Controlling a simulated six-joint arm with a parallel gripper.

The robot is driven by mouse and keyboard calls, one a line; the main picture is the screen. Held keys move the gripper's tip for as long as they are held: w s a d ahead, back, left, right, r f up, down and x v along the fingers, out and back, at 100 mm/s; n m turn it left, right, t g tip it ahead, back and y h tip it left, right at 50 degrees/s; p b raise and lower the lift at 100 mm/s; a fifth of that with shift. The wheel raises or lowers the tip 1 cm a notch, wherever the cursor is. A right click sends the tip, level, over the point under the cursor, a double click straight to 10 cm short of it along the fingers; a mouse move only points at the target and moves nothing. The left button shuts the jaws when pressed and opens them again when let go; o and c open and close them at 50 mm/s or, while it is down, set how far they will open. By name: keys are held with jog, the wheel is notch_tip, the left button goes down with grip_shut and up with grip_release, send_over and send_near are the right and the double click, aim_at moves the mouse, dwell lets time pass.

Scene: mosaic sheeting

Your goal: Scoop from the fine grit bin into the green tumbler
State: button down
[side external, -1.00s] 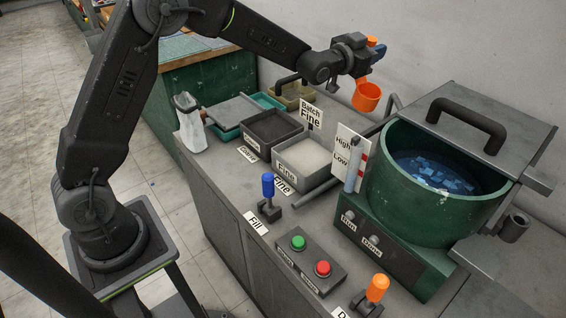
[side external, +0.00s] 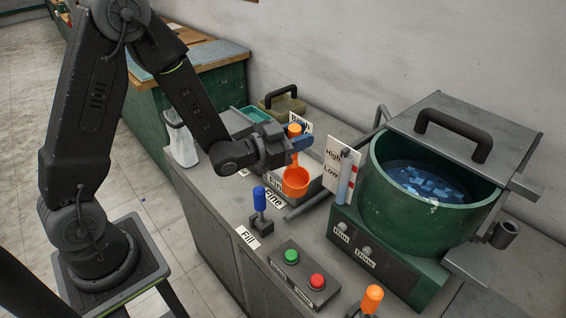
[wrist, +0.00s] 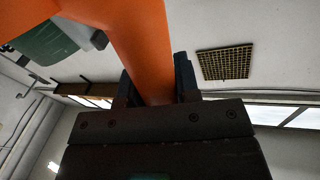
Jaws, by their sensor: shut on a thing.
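My gripper (side external: 297,141) is shut on the handle of an orange scoop (side external: 296,183). The scoop's cup hangs below the fingers, in front of or over the fine grit bin (side external: 318,181); I cannot tell its height. The bin is mostly hidden by the scoop and my arm, with some pale grit showing. In the wrist view the orange handle (wrist: 145,45) runs between both dark fingers (wrist: 157,88). The cup's contents are not visible. The green tumbler (side external: 395,205) stands open at the right, holding bluish water and blue pieces.
A High/Low sign (side external: 336,173) and gauge stand between bin and tumbler. A blue lever (side external: 260,198), a green and red button box (side external: 300,275) and an orange lever (side external: 371,299) are at the front. A grey lid (side external: 465,135) with a black handle is behind the tumbler.

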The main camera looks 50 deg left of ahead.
jog(key=w+a+r+n+y, duration=0.1)
jog(key=w+a+n+y, duration=0.4)
jog(key=w+a, duration=0.8)
notch_tip(320, 180, down, 13)
jog(key=s+a+m+y, duration=0.1)
jog(key=s, duration=0.1)
jog(key=shift+a+t, duration=0.25)
jog(key=shift+t, duration=0.15)
jog(key=shift+s+r, duration=0.1)
notch_tip(320, 180, up, 13)
jog(key=n, duration=0.3)
jog(key=shift+g, duration=0.4)
dwell(1.0)
jog(key=shift+r, duration=0.1)
